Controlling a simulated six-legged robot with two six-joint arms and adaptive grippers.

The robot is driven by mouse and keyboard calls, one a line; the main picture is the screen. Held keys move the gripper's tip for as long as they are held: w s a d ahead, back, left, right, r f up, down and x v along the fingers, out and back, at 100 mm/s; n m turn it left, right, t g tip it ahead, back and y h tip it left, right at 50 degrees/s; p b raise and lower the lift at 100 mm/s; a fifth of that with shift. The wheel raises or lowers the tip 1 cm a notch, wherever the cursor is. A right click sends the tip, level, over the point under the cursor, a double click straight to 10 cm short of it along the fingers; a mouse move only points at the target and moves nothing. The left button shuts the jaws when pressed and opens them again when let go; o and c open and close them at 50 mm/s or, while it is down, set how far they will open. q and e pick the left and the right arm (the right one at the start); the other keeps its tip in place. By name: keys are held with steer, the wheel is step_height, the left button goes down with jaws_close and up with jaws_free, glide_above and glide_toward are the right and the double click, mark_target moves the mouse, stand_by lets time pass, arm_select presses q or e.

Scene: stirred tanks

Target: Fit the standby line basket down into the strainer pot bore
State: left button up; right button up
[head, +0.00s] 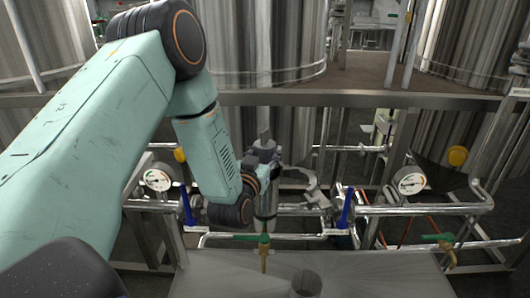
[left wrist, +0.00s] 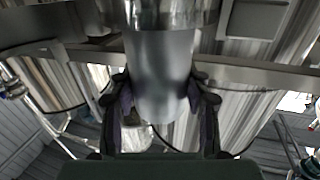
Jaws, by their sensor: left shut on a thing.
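My left gripper (head: 264,154) is at the middle of the head view, above the pipework. In the left wrist view its dark fingers (left wrist: 160,108) close on both sides of a smooth grey metal cylinder (left wrist: 160,65), apparently the basket, with a wider rim at the top of the picture. In the head view the hand mostly hides the held piece. A grey upright body (head: 265,205), perhaps the strainer pot, stands directly below the gripper. Its bore is hidden, and I cannot tell whether the basket is in it. My right gripper is not in view.
A pale curved bracket (head: 300,178) sits just right of the hand. Gauges (head: 158,180) and (head: 411,183), blue levers (head: 346,208) and a green-handled valve (head: 264,239) crowd the pipes. A short grey cylinder (head: 306,283) stands on the metal bench (head: 225,275) in front. Large tanks stand behind a rail.

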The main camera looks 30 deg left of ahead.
mark_target(263, 142)
arm_select(q)
steer(key=shift+f+b, duration=1.4)
steer(key=shift+f, duration=0.5)
steer(key=shift+r, duration=0.2)
steer(key=shift+r+p, duration=0.25)
steer(key=shift+p, duration=0.25)
steer(key=shift+r+p, duration=3.05)
steer(key=shift+r, duration=0.45)
steer(key=shift+f+b, duration=1.35)
steer(key=shift+f, duration=0.7)
